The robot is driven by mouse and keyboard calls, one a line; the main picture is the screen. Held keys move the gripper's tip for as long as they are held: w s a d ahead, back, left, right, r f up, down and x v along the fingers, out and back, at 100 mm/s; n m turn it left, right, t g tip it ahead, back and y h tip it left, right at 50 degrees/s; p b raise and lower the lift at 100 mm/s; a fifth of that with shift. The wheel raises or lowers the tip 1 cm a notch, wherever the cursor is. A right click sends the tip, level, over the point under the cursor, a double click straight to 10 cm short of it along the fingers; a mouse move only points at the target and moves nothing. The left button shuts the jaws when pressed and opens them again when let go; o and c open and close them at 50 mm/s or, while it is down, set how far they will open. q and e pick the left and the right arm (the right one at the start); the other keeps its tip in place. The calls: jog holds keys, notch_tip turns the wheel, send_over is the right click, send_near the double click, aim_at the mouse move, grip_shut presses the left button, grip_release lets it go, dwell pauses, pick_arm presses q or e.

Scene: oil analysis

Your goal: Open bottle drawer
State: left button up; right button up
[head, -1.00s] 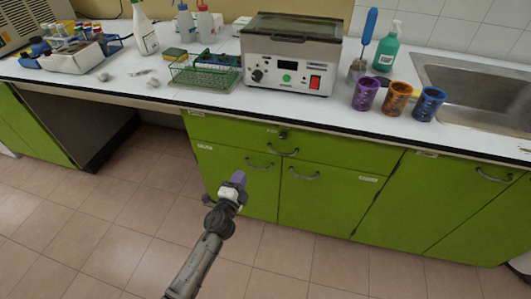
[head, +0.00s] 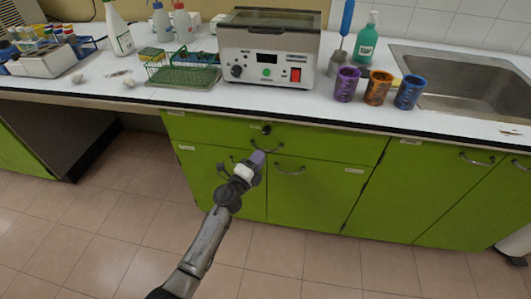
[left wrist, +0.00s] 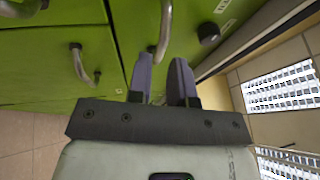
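A wide green drawer front (head: 325,142) sits under the countertop and is closed, with a dark round lock (head: 266,129) near its top edge. Its curved metal handle (head: 279,148) is partly hidden by my left gripper (head: 258,158), which is right in front of it in the head view. In the left wrist view, my left gripper (left wrist: 161,82) has its two purple-grey fingers apart with nothing clearly between them. The drawer handle (left wrist: 164,28) lies just beyond the fingertips, roughly in line with the gap. Contact is not clear. The lock (left wrist: 208,32) shows to its right. My right gripper is out of view.
Green cupboard doors with handles (head: 290,171) are below the drawer. The white countertop (head: 205,101) above carries a heating device (head: 268,50), a green wire rack (head: 182,77), and purple, orange and blue cups (head: 378,88). A sink (head: 455,85) is at right. The tiled floor is clear.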

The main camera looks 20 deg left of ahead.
aim_at(265, 150)
pick_arm(q)
jog(key=shift+b+x, duration=0.7)
jog(key=shift+x, duration=1.45)
grip_shut()
